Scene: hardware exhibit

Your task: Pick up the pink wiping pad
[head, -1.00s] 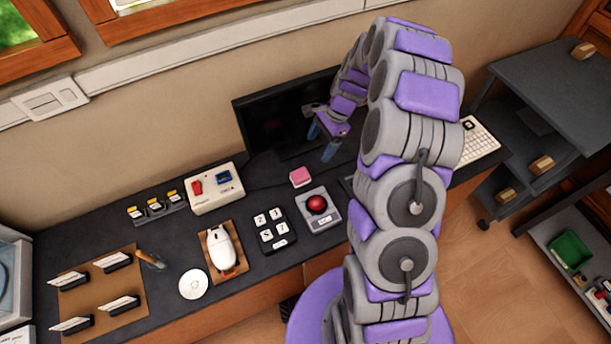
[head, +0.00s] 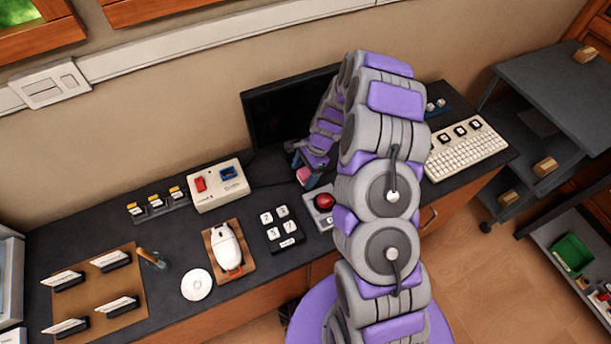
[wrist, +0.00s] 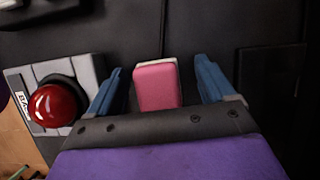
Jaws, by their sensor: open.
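The pink wiping pad (wrist: 156,86) is a small pink block with a pale edge, lying on the dark desk. In the wrist view it sits between the two blue fingers of my gripper (wrist: 163,88), with a gap on each side, wider on the right. My gripper is open. In the head view the pad (head: 304,174) shows partly beside my gripper (head: 307,170), and the arm hides some of the area around it.
A red push button on a grey box (wrist: 55,105) stands close left of my gripper in the wrist view. The monitor (head: 285,115) stands behind. A black number keypad (head: 280,228), a white mouse (head: 228,248) and a keyboard (head: 468,152) share the desk.

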